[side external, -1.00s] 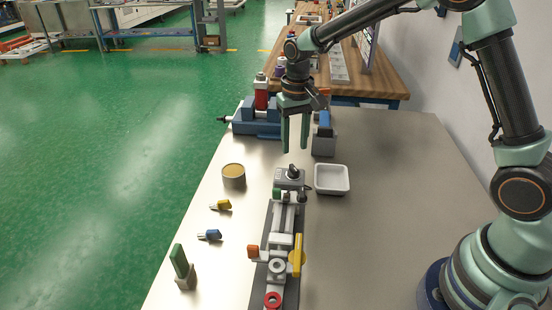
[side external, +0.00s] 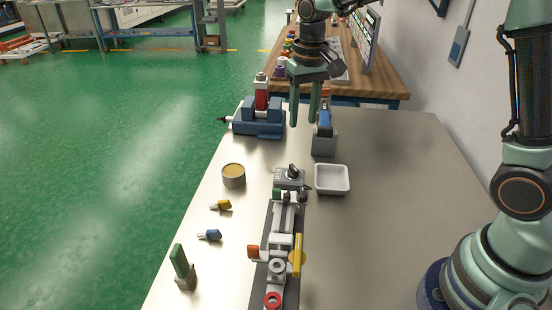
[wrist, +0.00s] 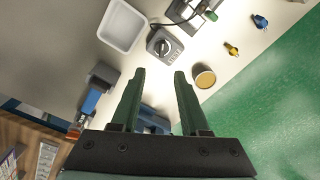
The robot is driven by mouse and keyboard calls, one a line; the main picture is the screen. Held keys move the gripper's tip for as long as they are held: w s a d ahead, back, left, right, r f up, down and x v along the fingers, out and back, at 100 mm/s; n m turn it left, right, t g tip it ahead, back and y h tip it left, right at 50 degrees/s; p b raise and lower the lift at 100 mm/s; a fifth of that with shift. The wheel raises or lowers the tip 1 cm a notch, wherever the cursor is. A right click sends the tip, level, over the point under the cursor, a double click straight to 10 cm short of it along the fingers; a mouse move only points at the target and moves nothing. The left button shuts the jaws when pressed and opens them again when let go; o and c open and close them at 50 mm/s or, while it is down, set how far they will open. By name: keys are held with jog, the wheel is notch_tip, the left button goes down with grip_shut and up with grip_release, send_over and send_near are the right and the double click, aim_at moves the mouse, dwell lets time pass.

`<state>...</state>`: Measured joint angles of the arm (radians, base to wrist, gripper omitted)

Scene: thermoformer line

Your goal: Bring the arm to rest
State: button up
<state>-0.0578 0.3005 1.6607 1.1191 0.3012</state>
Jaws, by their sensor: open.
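My gripper (side external: 304,116) hangs over the far part of the grey table (side external: 390,200), with its green fingers pointing down. The fingers are apart and nothing is between them. It is above the table, near the blue vise (side external: 262,125) and the grey block with a blue top (side external: 324,138). In the wrist view my gripper (wrist: 160,78) also shows open and empty, with the grey knob box (wrist: 165,47) beyond the fingertips.
A white tray (side external: 332,180), a round tin (side external: 233,175), yellow (side external: 221,205) and blue (side external: 210,235) connectors, a green piece in a holder (side external: 182,265) and a valve rail (side external: 278,250) stand on the table. The table's right side is clear. A wooden bench (side external: 380,75) stands behind.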

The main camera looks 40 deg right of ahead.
jog(key=s+d+r+n+t, duration=0.1)
jog(key=s+r+t, duration=0.1)
jog(key=s, duration=0.5)
jog(key=s+d+r+n+t, duration=0.1)
jog(key=s+r+t, duration=0.1)
jog(key=s, duration=0.6)
jog(key=shift+s+d+r+n+t, duration=0.25)
jog(key=shift+r+n+t, duration=0.15)
jog(key=shift+r, duration=0.25)
